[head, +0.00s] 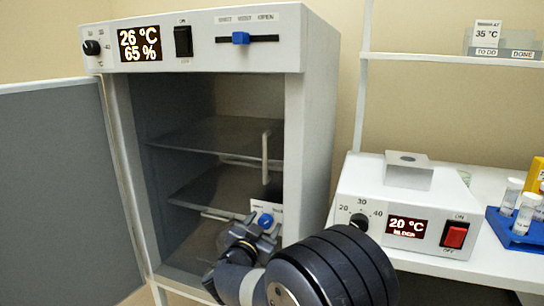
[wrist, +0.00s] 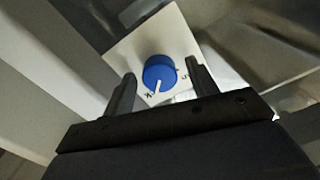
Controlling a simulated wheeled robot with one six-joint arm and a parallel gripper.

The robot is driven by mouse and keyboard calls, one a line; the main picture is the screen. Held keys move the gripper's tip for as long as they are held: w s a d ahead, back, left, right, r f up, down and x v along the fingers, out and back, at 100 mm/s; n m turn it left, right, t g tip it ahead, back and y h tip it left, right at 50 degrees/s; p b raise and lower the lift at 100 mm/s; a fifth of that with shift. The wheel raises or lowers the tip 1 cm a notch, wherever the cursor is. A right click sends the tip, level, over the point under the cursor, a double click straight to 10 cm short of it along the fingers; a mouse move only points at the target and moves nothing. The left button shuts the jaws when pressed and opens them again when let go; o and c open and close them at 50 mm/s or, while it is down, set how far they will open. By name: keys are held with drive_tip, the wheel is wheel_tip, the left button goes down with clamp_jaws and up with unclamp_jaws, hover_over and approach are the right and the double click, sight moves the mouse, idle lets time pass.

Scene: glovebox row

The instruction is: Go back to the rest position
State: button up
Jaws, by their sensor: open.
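My gripper (head: 258,232) is inside the open front of the grey incubator (head: 190,50), low on its right side. A blue knob (head: 265,221) on a white plate is just beyond it. In the wrist view my gripper (wrist: 162,88) is open, with one finger on each side of the blue knob (wrist: 158,72). Whether the fingers touch the knob cannot be told. My dark arm hides part of the incubator's lower right.
The incubator door (head: 65,190) stands wide open on the left. Two shelves (head: 215,135) and a vertical handle-like bar (head: 265,158) are inside. A heater box (head: 410,215) reading 20 °C stands on the bench to the right, close to my arm, with a blue tube rack (head: 515,235) beyond.

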drive_tip(key=n+p, duration=0.1)
drive_tip(key=n, duration=0.5)
drive_tip(key=shift+p, duration=0.4)
drive_tip(key=shift+s+a+n, duration=0.1)
drive_tip(key=shift+n, duration=0.2)
drive_tip(key=shift+v, duration=1)
